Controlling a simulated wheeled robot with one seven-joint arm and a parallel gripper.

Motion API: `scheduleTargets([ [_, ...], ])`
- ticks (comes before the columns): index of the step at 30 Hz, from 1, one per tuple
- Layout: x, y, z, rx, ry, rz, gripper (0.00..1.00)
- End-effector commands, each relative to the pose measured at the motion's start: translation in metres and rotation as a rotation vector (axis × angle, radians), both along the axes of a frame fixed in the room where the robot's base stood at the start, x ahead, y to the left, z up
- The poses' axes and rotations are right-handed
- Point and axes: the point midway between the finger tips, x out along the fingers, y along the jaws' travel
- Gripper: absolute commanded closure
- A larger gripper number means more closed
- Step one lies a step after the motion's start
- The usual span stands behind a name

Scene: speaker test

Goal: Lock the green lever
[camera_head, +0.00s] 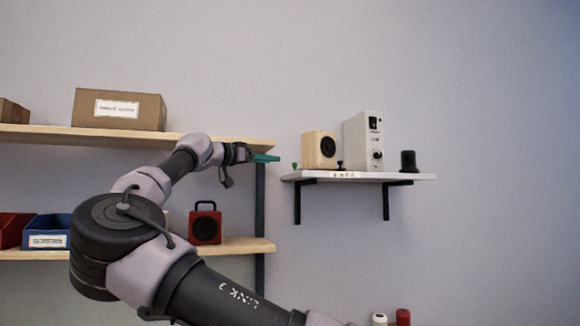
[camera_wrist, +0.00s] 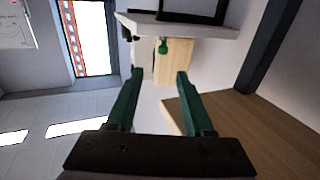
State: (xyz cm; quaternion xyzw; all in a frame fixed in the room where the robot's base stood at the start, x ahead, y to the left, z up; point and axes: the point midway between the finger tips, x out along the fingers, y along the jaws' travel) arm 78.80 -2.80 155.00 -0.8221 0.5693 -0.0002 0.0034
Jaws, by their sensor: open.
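The green lever (camera_head: 295,166) is a small upright green piece at the left end of the white wall shelf (camera_head: 405,177). In the wrist view, the green lever (camera_wrist: 163,46) shows ahead of the fingers, in front of the wooden speaker (camera_wrist: 168,68). My gripper (camera_head: 268,158) has green fingers and is left of the lever, slightly above it in the head view, with a gap between. In the wrist view, my gripper (camera_wrist: 159,76) is open with nothing between its fingers. Whether the lever is locked cannot be told.
The white shelf also holds the wooden speaker (camera_head: 319,150), a tall white unit (camera_head: 362,140) and a black cylinder (camera_head: 409,161). A wooden rack board (camera_head: 60,135) with a cardboard box (camera_head: 119,109) is at left.

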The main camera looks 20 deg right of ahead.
Motion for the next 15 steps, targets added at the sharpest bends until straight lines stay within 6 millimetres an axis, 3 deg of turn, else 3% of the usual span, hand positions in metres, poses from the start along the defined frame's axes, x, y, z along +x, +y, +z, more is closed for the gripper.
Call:
scheduleTargets([
  [8, 0.017, -0.023, -0.008, -0.004, 0.005, -0.017, 0.47],
  [15, 0.032, -0.067, -0.008, -0.004, 0.005, -0.017, 0.47],
])
